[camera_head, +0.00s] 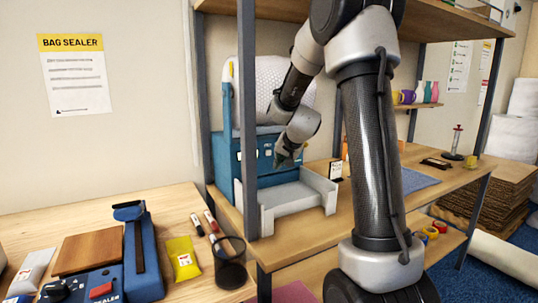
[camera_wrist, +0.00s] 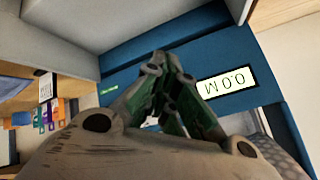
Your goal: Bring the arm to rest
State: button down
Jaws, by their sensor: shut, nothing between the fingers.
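Behind the fingers is the blue dispenser (camera_wrist: 200,35) with an upside-down display (camera_wrist: 227,80) reading "0.0 M". I cannot tell how close the fingertips are to it.
A white bubble-wrap roll (camera_head: 250,85) sits above the dispenser. A grey shelf post (camera_head: 247,120) stands beside it. The lower left bench holds a blue sealer (camera_head: 142,255), a yellow packet (camera_head: 183,258) and a dark pen cup (camera_head: 230,268). A blue mat (camera_head: 418,180) lies right of my arm.

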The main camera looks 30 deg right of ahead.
dwell(0.4)
jog(key=s+a+f+n+g+y, duration=0.1)
jog(key=s+a+f+n+g, duration=0.1)
jog(key=s, duration=0.4)
jog(key=s+a+f+n+g+y, duration=0.1)
jog(key=s+a+f+g, duration=0.15)
jog(key=s, duration=0.45)
jog(key=s+a+r+n, duration=0.1)
jog(key=s+r, duration=0.2)
jog(key=s, duration=0.5)
jog(key=s+a+r+n+h, duration=0.1)
jog(key=s+a+r+n, duration=0.1)
jog(key=s, duration=0.6)
jog(key=s+a+r+n, duration=0.1)
jog(key=s+r+n, duration=0.1)
jog(key=s+r, duration=0.3)
jog(key=s, duration=0.4)
jog(key=shift+a, duration=0.25)
jog(key=shift+s, duration=0.1)
